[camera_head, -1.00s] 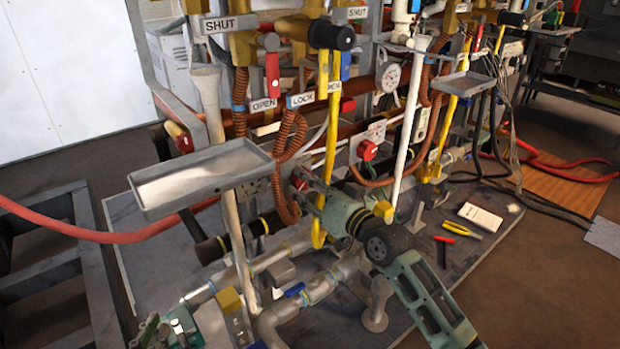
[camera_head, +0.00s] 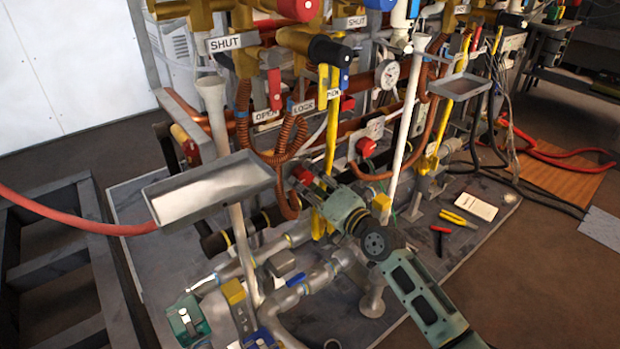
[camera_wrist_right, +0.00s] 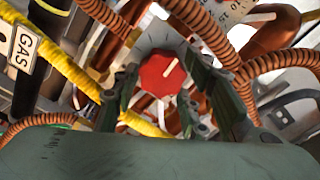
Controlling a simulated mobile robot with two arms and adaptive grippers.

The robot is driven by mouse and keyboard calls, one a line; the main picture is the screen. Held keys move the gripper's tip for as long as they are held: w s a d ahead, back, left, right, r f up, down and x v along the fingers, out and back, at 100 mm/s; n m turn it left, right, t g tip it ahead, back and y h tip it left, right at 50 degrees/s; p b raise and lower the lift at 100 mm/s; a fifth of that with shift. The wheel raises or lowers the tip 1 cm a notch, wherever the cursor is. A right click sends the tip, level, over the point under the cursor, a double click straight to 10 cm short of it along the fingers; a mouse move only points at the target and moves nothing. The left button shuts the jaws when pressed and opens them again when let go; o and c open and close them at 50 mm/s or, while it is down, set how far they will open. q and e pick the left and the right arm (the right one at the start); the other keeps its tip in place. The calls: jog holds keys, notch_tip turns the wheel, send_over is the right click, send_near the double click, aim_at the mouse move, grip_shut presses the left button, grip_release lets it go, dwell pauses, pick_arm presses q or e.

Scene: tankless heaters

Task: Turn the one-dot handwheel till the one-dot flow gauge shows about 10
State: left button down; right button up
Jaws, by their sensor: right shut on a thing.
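My right gripper (camera_head: 312,183) reaches the pipework from the lower right in the head view. It is shut on a small red handwheel (camera_wrist_right: 163,72), which has a white mark on its face and sits between the fingers in the right wrist view. In the head view the handwheel (camera_head: 302,174) is partly covered by the gripper. A white gauge (camera_head: 374,127) stands behind, above another red handwheel (camera_head: 366,147). A round white gauge (camera_head: 387,74) is higher up. I cannot read any needle or make out dot marks. My left gripper is not in view.
Orange corrugated hoses (camera_head: 285,140) and a yellow pipe (camera_head: 332,120) run close to the right gripper. A grey tray (camera_head: 168,212) stands to the left. Pliers (camera_head: 458,219) and a white pad (camera_head: 470,206) lie on the base plate at right.

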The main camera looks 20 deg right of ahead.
jog(key=shift+d+f+m+p, duration=0.2)
jog(key=shift+m+p, duration=0.1)
jog(key=shift+m, duration=0.8)
jog(key=shift+a, duration=0.1)
jog(key=o, duration=1.1)
jog(key=shift+f, duration=0.1)
jog(key=v, duration=1.2)
